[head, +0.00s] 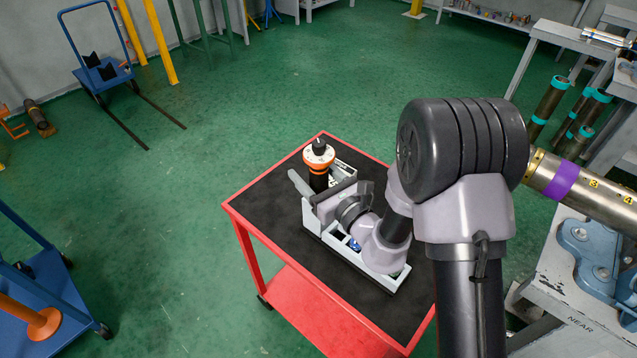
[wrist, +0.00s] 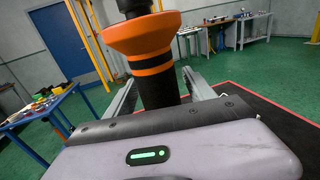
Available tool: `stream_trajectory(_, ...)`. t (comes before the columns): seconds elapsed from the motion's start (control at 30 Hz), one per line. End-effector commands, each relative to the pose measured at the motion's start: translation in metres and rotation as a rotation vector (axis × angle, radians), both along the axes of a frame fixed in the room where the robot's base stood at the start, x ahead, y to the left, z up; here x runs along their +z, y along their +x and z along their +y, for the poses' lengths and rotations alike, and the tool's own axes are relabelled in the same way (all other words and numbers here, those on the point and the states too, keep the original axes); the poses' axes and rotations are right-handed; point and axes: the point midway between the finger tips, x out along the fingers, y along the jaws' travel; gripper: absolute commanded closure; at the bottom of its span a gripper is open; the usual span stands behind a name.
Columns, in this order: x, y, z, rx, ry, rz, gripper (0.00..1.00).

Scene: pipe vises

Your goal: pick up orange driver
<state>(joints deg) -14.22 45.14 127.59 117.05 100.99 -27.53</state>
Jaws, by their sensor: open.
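The orange driver (head: 319,160) stands upright at the far end of the cart top, with a black top knob, a flared orange collar and a dark body. In the wrist view the driver (wrist: 143,40) rises close in front of my gripper's palm, and its lower end is hidden behind the palm. My gripper (head: 316,176) is open, with one grey finger on each side of the driver's dark body, below the orange collar. The gripper (wrist: 160,88) also shows in the wrist view. I cannot tell whether a finger touches the driver.
A grey tray (head: 315,227) lies under my arm on the red cart (head: 252,190) with a black top. A purple-banded pipe (head: 562,180) and a blue vise (head: 590,245) are at the right. A blue cart (head: 75,300) stands at the lower left.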

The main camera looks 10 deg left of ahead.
Motion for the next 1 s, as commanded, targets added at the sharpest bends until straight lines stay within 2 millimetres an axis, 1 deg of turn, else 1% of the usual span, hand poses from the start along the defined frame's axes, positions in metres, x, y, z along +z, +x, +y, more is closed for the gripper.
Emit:
stream_trajectory(0.07,-0.0002,0.0029,0.0031,0.0,0.0,0.001,0.37)
stream_trajectory(0.23,0.0003,0.0029,0.0029,-0.001,0.0,0.001,0.37)
stream_trajectory(0.37,0.0003,0.0028,0.0027,0.0,0.0,0.001,0.62)
stream_trajectory(0.4,0.0003,0.0028,0.0027,0.0,0.0,0.001,0.7)
stream_trajectory(0.47,0.0003,0.0027,0.0027,0.0,0.0,0.001,0.82)
stream_trajectory(0.5,0.0003,0.0027,0.0027,0.0,-0.001,0.001,0.9)
stream_trajectory(0.57,0.0003,0.0027,0.0027,0.0,-0.001,0.001,1.0)
stream_trajectory(0.87,0.0012,0.0031,0.0026,-0.001,0.001,-0.001,1.0)
stream_trajectory(1.0,0.0079,0.0032,0.0025,-0.001,0.001,-0.001,1.0)
